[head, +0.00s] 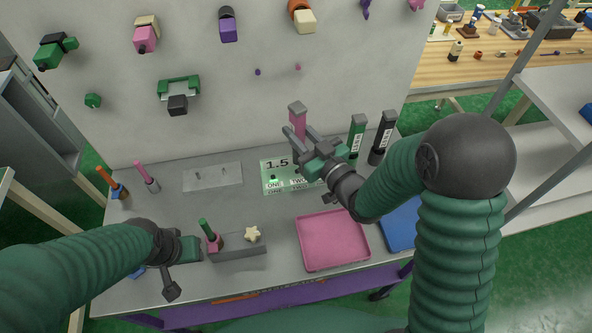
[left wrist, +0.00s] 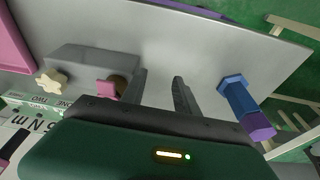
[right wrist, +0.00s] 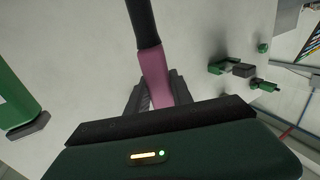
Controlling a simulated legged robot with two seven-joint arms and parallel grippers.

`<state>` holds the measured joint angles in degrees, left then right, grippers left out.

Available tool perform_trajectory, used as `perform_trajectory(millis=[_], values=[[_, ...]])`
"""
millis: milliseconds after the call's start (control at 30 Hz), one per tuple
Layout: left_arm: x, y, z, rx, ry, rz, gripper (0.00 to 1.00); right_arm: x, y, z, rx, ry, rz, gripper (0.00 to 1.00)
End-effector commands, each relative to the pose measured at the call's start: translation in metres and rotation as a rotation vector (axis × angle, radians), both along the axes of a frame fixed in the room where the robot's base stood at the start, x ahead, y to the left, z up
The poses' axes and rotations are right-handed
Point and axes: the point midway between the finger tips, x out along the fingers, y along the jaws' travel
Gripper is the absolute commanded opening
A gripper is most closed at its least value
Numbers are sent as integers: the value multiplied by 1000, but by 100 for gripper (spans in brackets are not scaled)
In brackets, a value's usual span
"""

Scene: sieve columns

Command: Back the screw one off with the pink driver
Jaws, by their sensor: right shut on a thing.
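The pink driver (head: 298,122) stands roughly upright in my right gripper (head: 306,143), over the back of the green-and-white plate. In the right wrist view, the fingers are shut on its pink part (right wrist: 156,75), with a dark length beyond. The plate (head: 268,188) reads "1.5", "ONE" and "TWO". A small dark spot (head: 273,178) above "ONE" may be screw one. The driver's lower end is hidden behind my gripper, so I cannot tell whether it touches a screw. My left gripper (left wrist: 160,90) is open and empty, low at the table's front left.
A grey block (head: 240,252) with a cream star knob (head: 252,233) stands beside my left gripper. A pink tray (head: 333,243) lies at front right. Green (head: 357,135) and black (head: 383,135) drivers stand behind right. A blue-and-purple piece (left wrist: 238,100) lies near the left fingers.

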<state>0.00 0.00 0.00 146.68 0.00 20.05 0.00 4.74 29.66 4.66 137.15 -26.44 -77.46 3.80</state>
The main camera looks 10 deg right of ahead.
Motion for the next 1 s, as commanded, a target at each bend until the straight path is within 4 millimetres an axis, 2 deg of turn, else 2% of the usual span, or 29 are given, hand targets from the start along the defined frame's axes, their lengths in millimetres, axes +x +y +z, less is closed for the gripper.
perform_trajectory(millis=[67,233,300,400,533,800,1000], values=[[0,0,9,0,0,0,36,1,4,5,2,-1,3,0],[0,0,59,0,0,0,36,3,35,20,7,1,14,0],[0,0,78,0,-1,0,36,2,49,20,8,2,13,0],[0,0,93,0,-1,0,36,0,64,17,4,2,7,0],[0,0,95,0,0,0,36,-2,70,10,0,0,0,0],[0,0,91,0,0,0,36,-1,70,7,0,-2,0,0],[0,0,80,0,0,0,36,-1,70,-1,0,-2,-1,0]])
